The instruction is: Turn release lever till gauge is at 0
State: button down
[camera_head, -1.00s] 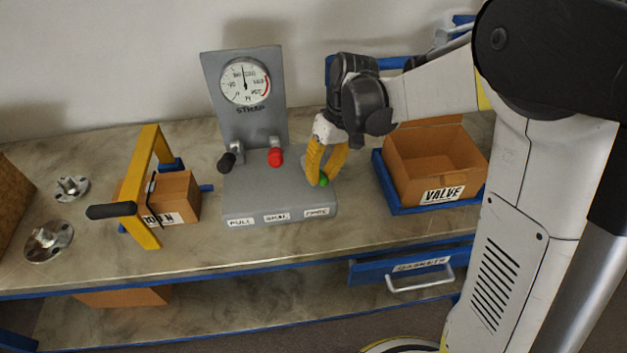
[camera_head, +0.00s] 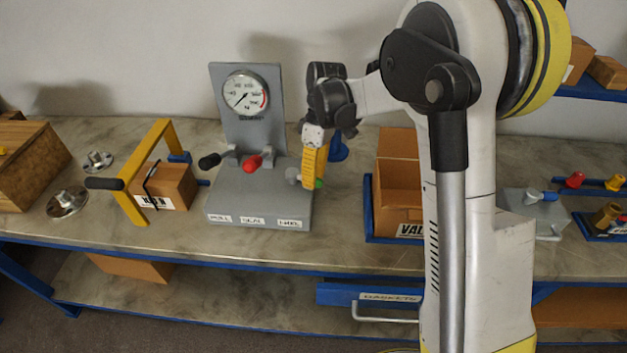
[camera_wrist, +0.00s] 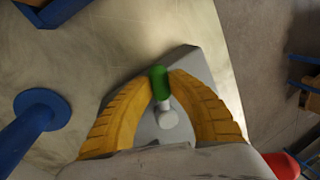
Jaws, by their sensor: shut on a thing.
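The grey strap panel (camera_head: 232,190) stands on the bench with a round white gauge (camera_head: 245,93) on its upright plate. The gauge needle points to the lower left; the exact reading is too small to tell. The release lever has a green handle (camera_head: 319,183) at the panel's right side; its grey pivot (camera_head: 292,174) shows beside my yellow fingers. My gripper (camera_wrist: 160,83) is shut on the green handle, with a fingertip on each side in the wrist view. The fingers hide most of the lever in the head view.
A black-tipped lever (camera_head: 209,161) and a red-tipped lever (camera_head: 252,162) sit left of my gripper. A yellow clamp frame (camera_head: 150,170) stands around a strapped box (camera_head: 172,187). The VALVE carton (camera_head: 398,200) is to the right. A blue post (camera_wrist: 22,125) stands close by.

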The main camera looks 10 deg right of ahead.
jog(key=shift+w+d+n, duration=0.15)
jog(key=shift+w+n, duration=0.05)
jog(key=shift+n, duration=0.3)
jog(key=c, duration=1.2)
grip_release()
jog(key=shift+w, duration=0.1)
jog(key=shift+c, duration=0.2)
jog(key=v, duration=1.2)
